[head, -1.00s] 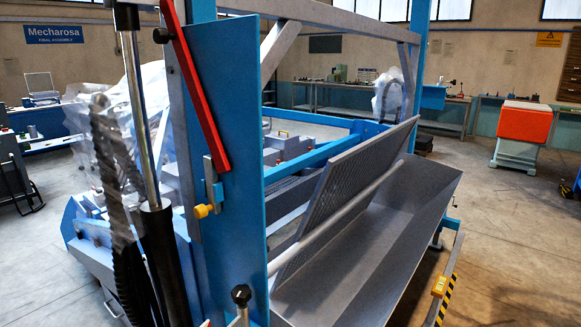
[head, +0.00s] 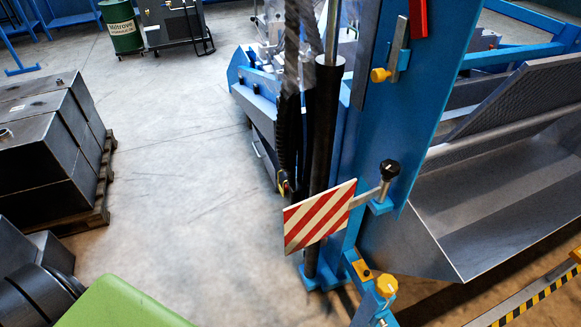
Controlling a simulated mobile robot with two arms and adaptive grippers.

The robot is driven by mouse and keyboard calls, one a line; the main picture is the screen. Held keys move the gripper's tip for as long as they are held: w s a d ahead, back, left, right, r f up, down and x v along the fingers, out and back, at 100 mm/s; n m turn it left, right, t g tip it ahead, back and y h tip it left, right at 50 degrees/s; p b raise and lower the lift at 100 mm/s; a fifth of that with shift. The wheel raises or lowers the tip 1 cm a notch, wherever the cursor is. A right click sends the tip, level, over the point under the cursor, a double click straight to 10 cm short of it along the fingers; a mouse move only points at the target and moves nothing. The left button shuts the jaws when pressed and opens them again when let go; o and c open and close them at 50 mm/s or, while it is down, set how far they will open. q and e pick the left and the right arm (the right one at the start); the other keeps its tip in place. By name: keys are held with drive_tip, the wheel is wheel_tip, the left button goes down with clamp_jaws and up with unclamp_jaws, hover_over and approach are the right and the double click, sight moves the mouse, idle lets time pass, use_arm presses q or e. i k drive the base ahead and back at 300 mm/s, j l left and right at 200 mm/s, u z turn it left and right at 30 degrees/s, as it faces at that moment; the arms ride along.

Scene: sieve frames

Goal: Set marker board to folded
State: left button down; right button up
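The marker board (head: 318,216), a plate with red and white diagonal stripes, sticks out to the left of the blue upright in the head view. A short grey arm (head: 364,197) joins it to a blue bracket under a black knob (head: 390,169). The board stands on edge with its striped face towards me, in front of the foot of the black cylinder (head: 324,140). Neither of my grippers shows in the view, and nothing touches the board.
The blue upright (head: 385,120) and grey trough (head: 500,200) stand right of the board. A yellow knob (head: 387,286) is below it. Dark metal boxes (head: 45,140) sit on a wooden pallet at left. Bare floor lies between pallet and machine.

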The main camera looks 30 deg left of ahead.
sight(306, 223)
drive_tip(key=j+u, duration=0.15)
drive_tip(key=u, duration=0.15)
drive_tip(key=j+u, duration=0.25)
drive_tip(key=k+l+u, duration=0.2)
drive_tip(key=l+u, duration=0.25)
drive_tip(key=k+l+u, duration=0.25)
drive_tip(key=u, duration=0.25)
